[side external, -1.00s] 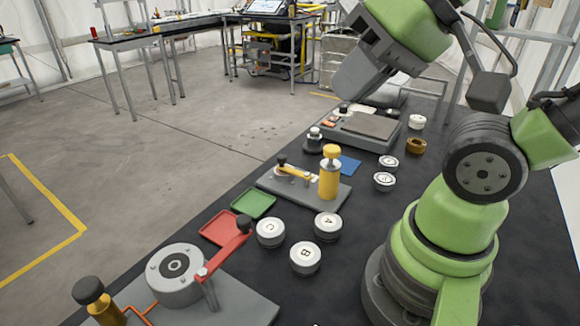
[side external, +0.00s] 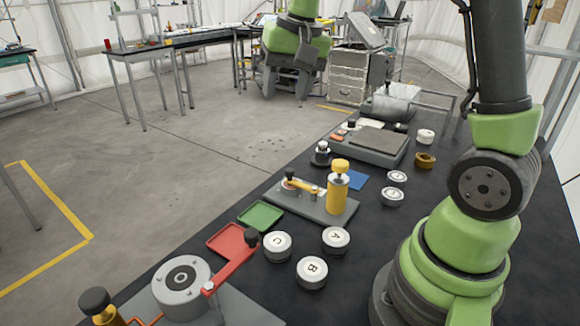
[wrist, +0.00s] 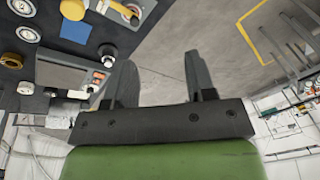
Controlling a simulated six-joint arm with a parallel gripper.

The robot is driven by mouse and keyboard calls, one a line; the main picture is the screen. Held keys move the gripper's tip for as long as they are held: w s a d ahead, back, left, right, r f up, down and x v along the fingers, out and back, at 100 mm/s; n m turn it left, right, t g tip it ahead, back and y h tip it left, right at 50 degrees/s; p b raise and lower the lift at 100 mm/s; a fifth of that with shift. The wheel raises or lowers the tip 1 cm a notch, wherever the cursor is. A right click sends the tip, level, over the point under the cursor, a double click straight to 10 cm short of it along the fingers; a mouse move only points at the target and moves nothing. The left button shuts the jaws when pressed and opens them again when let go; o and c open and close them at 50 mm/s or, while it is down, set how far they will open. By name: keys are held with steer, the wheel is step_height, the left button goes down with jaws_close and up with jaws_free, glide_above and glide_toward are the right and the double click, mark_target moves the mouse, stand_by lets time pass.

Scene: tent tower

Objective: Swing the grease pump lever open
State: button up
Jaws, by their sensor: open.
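Two lever devices stand on the black bench; I cannot tell for certain which is the grease pump. One has a yellow post (side external: 338,195) and a short yellow lever (side external: 305,186) with a black knob, lying along a grey plate (side external: 290,205). Part of it shows in the wrist view, with the yellow cap (wrist: 73,9) and black knob (wrist: 134,18). The other has a grey drum (side external: 182,283) and a red lever (side external: 232,268) with a black knob, angled up right. My gripper (wrist: 160,62) is open and empty, apart from both levers, with grey floor between its fingers.
White round pieces marked A (side external: 336,240), B (side external: 311,273) and C (side external: 277,246) lie near the red tray (side external: 229,241) and green tray (side external: 260,217). A grey box (side external: 370,142) stands farther back. Open floor lies left of the bench.

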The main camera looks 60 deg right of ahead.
mark_target(290, 170)
steer(key=w+d+f+m+g, duration=0.25)
steer(key=w+d+f, duration=0.25)
steer(key=d+f, duration=0.5)
steer(key=f, duration=0.4)
steer(key=a+f, duration=0.1)
steer(key=f, duration=0.7)
steer(key=shift+a, duration=0.3)
jaws_close()
